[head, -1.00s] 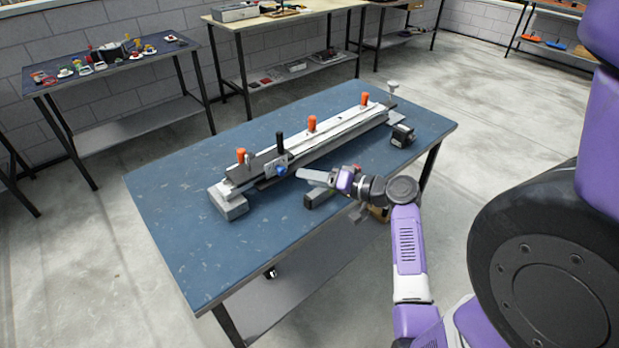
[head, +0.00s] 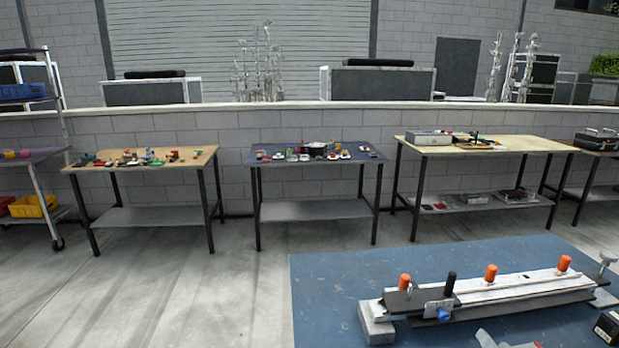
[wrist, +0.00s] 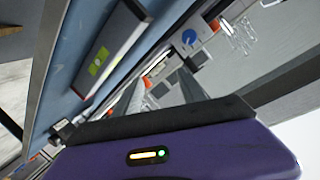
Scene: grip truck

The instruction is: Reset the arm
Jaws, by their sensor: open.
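My gripper's grey tip (head: 488,339) just shows at the bottom edge of the head view, near the front of the blue table (head: 330,290). The rest of my arm is out of that view. In the wrist view, my gripper (wrist: 162,88) has a purple body with a black edge, and its grey fingers reach away from the camera. It is open, and I see nothing held between the fingers. A long metal rail fixture (head: 500,285) with orange handles and one black handle lies on the blue table, just beyond the gripper tip.
A small black device (head: 608,326) sits at the right edge of the head view. A grey bar with a yellow-green label (wrist: 100,60) shows in the wrist view. Several workbenches with small parts, such as the middle one (head: 315,153), stand along the back wall. The floor at left is clear.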

